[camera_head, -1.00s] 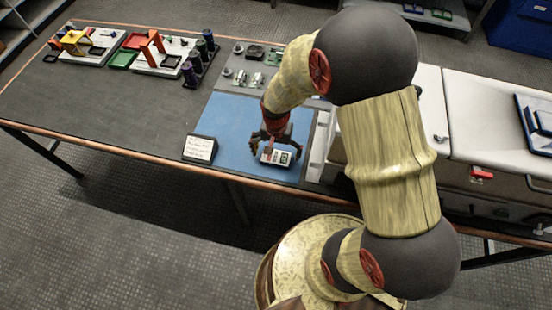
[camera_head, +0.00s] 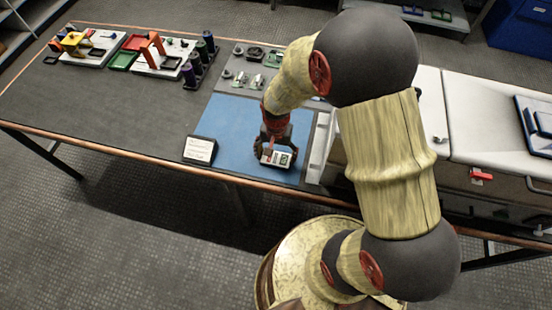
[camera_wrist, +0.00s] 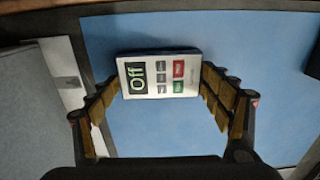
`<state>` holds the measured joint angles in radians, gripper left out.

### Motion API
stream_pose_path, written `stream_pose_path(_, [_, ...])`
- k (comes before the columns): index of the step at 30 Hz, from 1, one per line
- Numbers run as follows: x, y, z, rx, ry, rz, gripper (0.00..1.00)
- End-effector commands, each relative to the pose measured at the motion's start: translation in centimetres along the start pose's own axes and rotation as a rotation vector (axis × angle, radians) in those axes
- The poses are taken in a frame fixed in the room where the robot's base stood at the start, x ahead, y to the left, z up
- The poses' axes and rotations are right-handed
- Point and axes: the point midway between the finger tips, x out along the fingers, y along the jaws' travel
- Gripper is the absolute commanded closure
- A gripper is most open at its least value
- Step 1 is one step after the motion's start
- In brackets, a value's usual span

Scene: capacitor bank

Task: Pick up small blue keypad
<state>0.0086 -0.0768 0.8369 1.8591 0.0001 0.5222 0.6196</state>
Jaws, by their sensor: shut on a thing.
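The keypad (camera_head: 277,159) is a small box on the blue mat near the table's front edge. In the wrist view the keypad (camera_wrist: 160,76) shows a whitish face with an "Off" display, a red button, a green button and several dark buttons. I see no blue on its face. My gripper (camera_head: 275,152) is over it, pointing down. In the wrist view my gripper (camera_wrist: 160,84) has one finger against each short side of the keypad, shut on it. I cannot tell whether the keypad still touches the mat.
Small metal parts (camera_head: 255,53) lie behind the blue mat (camera_head: 233,117). Dark cylinders (camera_head: 197,62) and white trays with coloured parts are at the far left. A white cabinet (camera_head: 490,105) is at the right.

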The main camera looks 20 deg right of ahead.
Motion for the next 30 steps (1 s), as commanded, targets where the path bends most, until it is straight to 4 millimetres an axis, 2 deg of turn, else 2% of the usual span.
stream_pose_path(5, [-0.2, 0.0, 0.0, 0.000, 0.000, 0.000, 0.48])
stream_pose_path(8, [-1.3, -0.1, -0.1, 0.000, 0.002, -0.001, 0.48])
stream_pose_path(15, [-6.0, -0.1, -0.1, 0.000, 0.003, -0.002, 0.48])
stream_pose_path(21, [-9.0, 0.0, 0.0, 0.000, 0.002, -0.001, 0.48])
stream_pose_path(25, [-9.8, 0.0, 0.0, 0.000, 0.000, 0.000, 0.48])
stream_pose_path(30, [-10.0, 0.0, 0.0, 0.000, 0.000, 0.000, 0.48])
